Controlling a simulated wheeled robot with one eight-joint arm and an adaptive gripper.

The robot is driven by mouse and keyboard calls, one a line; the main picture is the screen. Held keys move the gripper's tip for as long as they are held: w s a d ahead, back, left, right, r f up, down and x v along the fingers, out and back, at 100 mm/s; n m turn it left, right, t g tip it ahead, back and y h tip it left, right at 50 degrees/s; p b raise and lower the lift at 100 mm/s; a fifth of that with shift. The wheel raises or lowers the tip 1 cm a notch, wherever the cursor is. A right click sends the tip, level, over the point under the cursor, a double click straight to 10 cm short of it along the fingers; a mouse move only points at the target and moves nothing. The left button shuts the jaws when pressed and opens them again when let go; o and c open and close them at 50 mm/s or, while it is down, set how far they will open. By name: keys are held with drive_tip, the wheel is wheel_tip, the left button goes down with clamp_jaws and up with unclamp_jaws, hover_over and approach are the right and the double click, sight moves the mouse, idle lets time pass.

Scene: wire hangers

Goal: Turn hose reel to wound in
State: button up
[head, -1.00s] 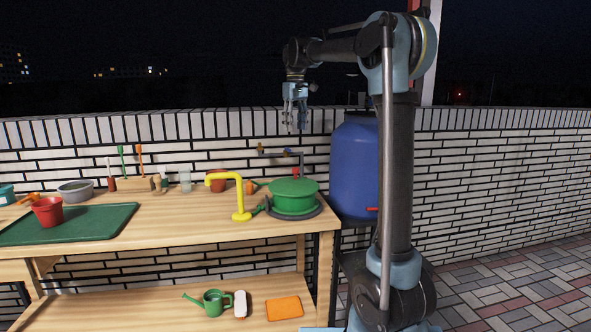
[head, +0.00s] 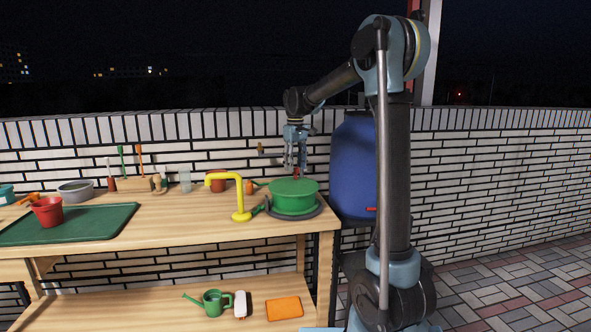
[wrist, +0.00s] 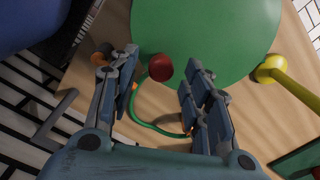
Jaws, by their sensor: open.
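The hose reel (head: 294,199) is a green drum on a dark round base at the right end of the bench. Its red knob (head: 296,172) stands up near the drum's far edge. My gripper (head: 295,166) points down over the reel, open and empty, with its fingertips close to the knob. In the wrist view, the red knob (wrist: 160,67) shows between the open fingers, and the green drum top (wrist: 205,35) lies beyond. I cannot tell whether the fingers reach down to the knob's height. A green hose (wrist: 150,127) curves out from the reel.
A yellow bent pipe (head: 240,200) stands just left of the reel. A blue barrel (head: 354,165) is close on the right. Pots, a planter of tools and a green mat (head: 80,226) occupy the bench's left. The front middle of the bench (head: 185,230) is clear.

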drive_tip(key=shift+f, duration=0.75)
drive_tip(key=shift+c, duration=0.3)
clamp_jaws()
drive_tip(key=shift+d+m, duration=0.15)
drive_tip(key=shift+m, duration=0.15)
